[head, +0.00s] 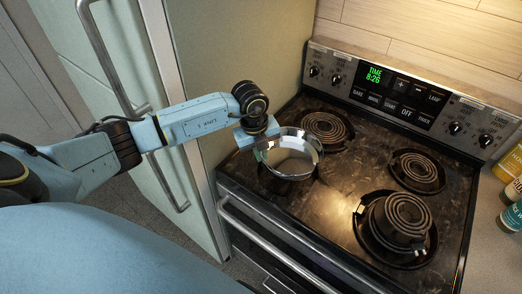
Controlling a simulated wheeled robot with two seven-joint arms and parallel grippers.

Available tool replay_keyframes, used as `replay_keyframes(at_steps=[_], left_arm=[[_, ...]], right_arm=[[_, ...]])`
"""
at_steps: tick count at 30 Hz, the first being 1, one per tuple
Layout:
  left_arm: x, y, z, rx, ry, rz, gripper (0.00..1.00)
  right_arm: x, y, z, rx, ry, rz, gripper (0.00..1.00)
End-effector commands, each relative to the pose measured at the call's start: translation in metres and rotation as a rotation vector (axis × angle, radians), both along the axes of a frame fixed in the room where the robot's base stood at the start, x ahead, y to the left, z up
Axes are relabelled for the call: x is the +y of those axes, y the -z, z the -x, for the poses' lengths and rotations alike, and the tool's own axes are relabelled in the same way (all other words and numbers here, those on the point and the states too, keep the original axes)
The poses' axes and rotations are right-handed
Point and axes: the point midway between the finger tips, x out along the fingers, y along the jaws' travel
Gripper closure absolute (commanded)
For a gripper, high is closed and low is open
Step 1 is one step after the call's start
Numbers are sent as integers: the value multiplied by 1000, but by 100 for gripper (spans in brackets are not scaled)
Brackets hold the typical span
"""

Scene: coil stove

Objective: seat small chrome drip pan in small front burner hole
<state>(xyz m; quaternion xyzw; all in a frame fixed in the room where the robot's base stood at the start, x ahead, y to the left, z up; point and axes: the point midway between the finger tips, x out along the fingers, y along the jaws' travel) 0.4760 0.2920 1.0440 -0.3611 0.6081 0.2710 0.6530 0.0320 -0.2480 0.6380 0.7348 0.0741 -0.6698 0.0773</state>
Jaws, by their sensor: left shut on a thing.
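The small chrome drip pan (290,160) is a shiny round bowl above the front left part of the stovetop. My left gripper (263,146) is shut on its left rim. The pan looks roughly level. The dark front left burner hole (286,186) shows in part just below the pan, which hides most of it. I cannot tell how far apart the pan and the hole are. My right gripper is out of view.
Coil burners sit at the back left (324,128), back right (418,170) and front right (404,214); the front right coil stands raised. The control panel (400,95) rises behind. Bottles (512,190) stand at the right. A fridge (205,70) borders the stove's left. The stovetop's middle is clear.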

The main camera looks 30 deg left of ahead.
Motion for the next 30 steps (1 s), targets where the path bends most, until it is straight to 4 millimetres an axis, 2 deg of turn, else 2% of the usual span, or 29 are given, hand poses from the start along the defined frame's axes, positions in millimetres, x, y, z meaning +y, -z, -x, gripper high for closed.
replay_keyframes(at_steps=[10, 24, 30], left_arm=[[1, 0, 0, -28, 4, 19, 100], [1, 44, 0, -25, 5, 19, 100], [1, 51, 0, -25, 5, 19, 100]], right_arm=[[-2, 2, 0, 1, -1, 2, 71], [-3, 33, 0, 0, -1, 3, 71], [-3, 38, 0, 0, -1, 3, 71]])
